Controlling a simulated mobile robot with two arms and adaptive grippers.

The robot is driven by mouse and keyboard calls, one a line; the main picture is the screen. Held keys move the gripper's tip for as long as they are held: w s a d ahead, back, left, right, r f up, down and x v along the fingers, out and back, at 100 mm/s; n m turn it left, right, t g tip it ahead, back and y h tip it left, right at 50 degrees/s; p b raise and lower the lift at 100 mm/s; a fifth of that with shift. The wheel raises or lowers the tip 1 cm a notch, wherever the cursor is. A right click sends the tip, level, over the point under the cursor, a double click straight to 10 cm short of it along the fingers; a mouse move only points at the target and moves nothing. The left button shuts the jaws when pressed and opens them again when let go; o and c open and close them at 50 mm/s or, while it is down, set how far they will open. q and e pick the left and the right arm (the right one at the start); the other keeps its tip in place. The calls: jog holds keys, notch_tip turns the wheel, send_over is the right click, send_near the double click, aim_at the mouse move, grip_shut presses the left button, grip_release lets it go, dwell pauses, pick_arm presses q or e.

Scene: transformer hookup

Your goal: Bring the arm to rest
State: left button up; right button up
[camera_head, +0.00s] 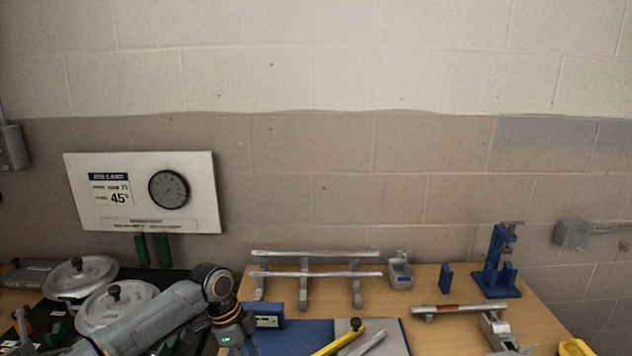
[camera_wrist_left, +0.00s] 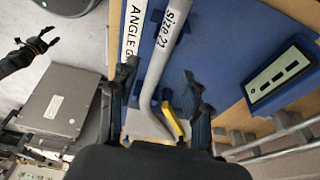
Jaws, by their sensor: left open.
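My left arm comes in from the lower left of the head view and bends down at a joint over the bench; its gripper is below the picture edge there. In the left wrist view my left gripper (camera_wrist_left: 158,76) is open. A grey bent pipe (camera_wrist_left: 154,72) marked "Size 21" shows between its fingers, over a blue mat (camera_wrist_left: 222,50); I cannot tell how far below it lies. A black two-pronged shape (camera_wrist_left: 34,46) at the upper left may be my right gripper; its state is unclear.
A metal rail rack (camera_head: 315,273), a blue stand (camera_head: 497,265) and a grey bar (camera_head: 458,308) are on the wooden bench (camera_head: 425,278). Round lidded pots (camera_head: 80,275) stand at the left. A blue display box (camera_wrist_left: 280,76) and a yellow tool (camera_head: 338,338) are near my arm.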

pick_arm(q)
jog(key=v, duration=0.7)
jog(key=shift+n+h, duration=0.3)
jog(key=shift+n, duration=0.2)
jog(key=s+d+f, duration=0.2)
jog(key=s+f, duration=0.1)
jog(key=s+d+f, duration=0.2)
jog(key=f, duration=0.1)
jog(key=s+d+f, duration=0.3)
jog(key=shift+s+d+f, duration=0.1)
jog(key=shift+s+f, duration=0.2)
jog(key=s+f+n+t, duration=0.1)
jog(key=s+f+n, duration=0.25)
jog(key=s, duration=0.35)
jog(key=s+f+n+t, duration=0.2)
jog(key=s+n, duration=0.2)
jog(key=s, duration=0.4)
jog(key=s+a+n+y, duration=0.3)
jog(key=s+a+n, duration=0.5)
jog(key=s+a, duration=0.35)
notch_tip(320, 180, down, 24)
jog(key=s+a+f+g, duration=0.2)
jog(key=s+a+f, duration=0.1)
jog(key=s+f, duration=1.4)
jog(key=shift+s+f+m+b, duration=0.2)
jog(key=shift+f+m+b, duration=0.25)
jog(key=shift+f, duration=0.45)
jog(key=shift+a, duration=0.1)
